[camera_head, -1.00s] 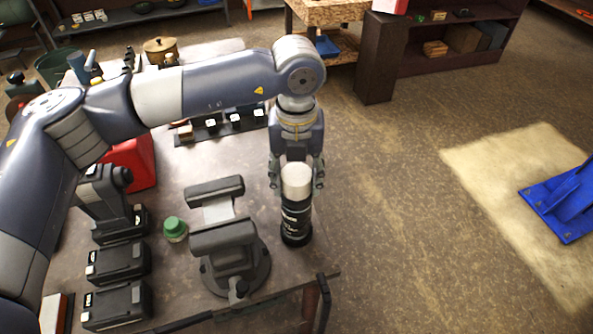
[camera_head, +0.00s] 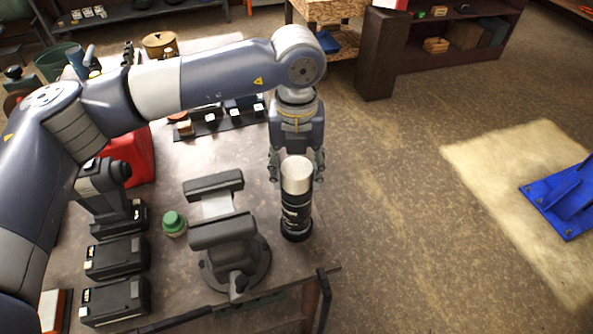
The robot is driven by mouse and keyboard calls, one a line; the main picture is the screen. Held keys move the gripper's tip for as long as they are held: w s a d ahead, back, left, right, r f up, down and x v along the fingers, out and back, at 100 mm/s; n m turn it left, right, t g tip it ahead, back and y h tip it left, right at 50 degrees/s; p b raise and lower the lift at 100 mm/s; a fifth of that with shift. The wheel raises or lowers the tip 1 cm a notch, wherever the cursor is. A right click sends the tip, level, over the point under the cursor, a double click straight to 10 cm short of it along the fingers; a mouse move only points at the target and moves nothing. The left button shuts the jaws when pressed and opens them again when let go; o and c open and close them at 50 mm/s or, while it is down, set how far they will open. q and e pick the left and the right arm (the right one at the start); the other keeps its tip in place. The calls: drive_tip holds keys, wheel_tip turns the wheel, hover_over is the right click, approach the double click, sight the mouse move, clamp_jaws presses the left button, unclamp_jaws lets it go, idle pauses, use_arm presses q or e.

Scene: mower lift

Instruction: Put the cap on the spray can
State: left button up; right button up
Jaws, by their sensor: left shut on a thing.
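The black spray can (camera_head: 297,222) stands upright near the right edge of the workbench, beside the vise. The white cap (camera_head: 297,176) shows right above the can, in line with it. From this angle I cannot tell whether it is seated or only held over the top. My left gripper (camera_head: 297,168) points down from above, with a finger on each side of the cap, and is shut on it. The cap hides part of the fingers. My right gripper is not in view.
Battery packs (camera_head: 115,300) and a red container (camera_head: 130,158) lie farther left. Open floor lies right of the bench.

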sight(296, 167)
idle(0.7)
use_arm(q)
drive_tip(key=shift+b, duration=0.4)
drive_tip(key=shift+f+b, duration=0.65)
drive_tip(key=o, duration=0.5)
drive_tip(key=shift+r+p, duration=2.2)
drive_tip(key=shift+r, duration=3.35)
